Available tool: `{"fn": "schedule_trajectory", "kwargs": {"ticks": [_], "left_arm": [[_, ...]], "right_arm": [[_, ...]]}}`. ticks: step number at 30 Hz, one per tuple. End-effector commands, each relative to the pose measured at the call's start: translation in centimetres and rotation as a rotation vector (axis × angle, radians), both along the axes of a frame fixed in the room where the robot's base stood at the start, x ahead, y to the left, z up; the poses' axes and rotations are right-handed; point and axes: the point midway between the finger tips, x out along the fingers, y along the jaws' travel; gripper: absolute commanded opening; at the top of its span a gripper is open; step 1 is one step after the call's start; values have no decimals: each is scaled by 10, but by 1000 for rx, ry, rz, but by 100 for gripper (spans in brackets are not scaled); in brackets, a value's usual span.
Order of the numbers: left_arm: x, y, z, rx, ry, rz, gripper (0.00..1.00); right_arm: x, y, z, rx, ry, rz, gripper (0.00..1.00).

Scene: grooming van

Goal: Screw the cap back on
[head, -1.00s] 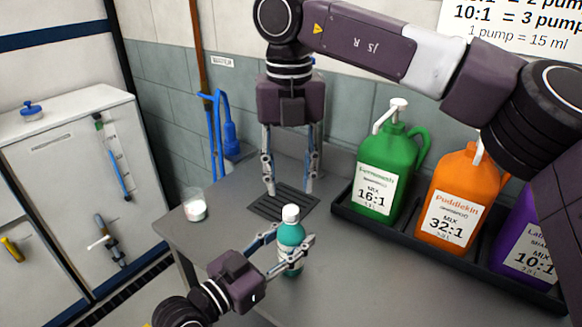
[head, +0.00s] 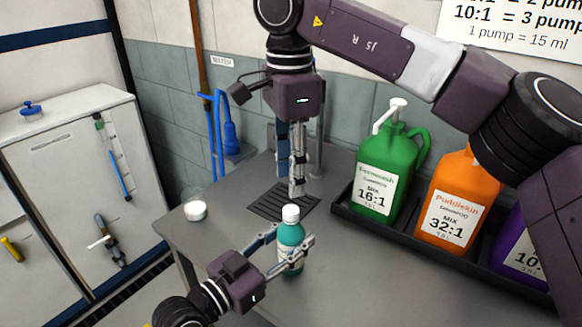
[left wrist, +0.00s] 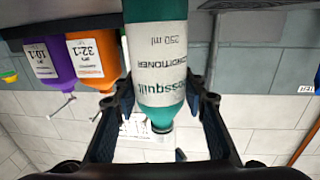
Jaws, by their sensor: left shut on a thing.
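I cannot tell how tightly the cap sits. My left gripper (head: 291,247) is shut around the bottle's body. The left wrist view shows the bottle (left wrist: 158,75) upside down in the picture, its printed label between the fingers. My right gripper (head: 297,192) points down above and apart from the cap in the head view. Its fingers are seen nearly edge-on, so their opening is unclear. Nothing shows in its grip.
A dark tray (head: 343,220) at right holds green (head: 383,165), orange (head: 450,205) and purple (head: 522,245) jugs. A clear cup (head: 194,208) with something white inside stands near the counter's left edge. A dark drain grate (head: 270,203) lies behind the bottle. The counter's front right is clear.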

Motion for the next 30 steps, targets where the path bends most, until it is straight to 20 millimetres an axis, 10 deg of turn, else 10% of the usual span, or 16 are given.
{"fn": "schedule_trajectory", "kwargs": {"ticks": [15, 30], "left_arm": [[0, 0, 0, 0, 0, 0, 0], [0, 0, 0, 0, 0, 0, 0]], "right_arm": [[0, -1, 5, -1, 4, 833, 36], [0, -2, 6, 0, 5, 968, 36]]}}
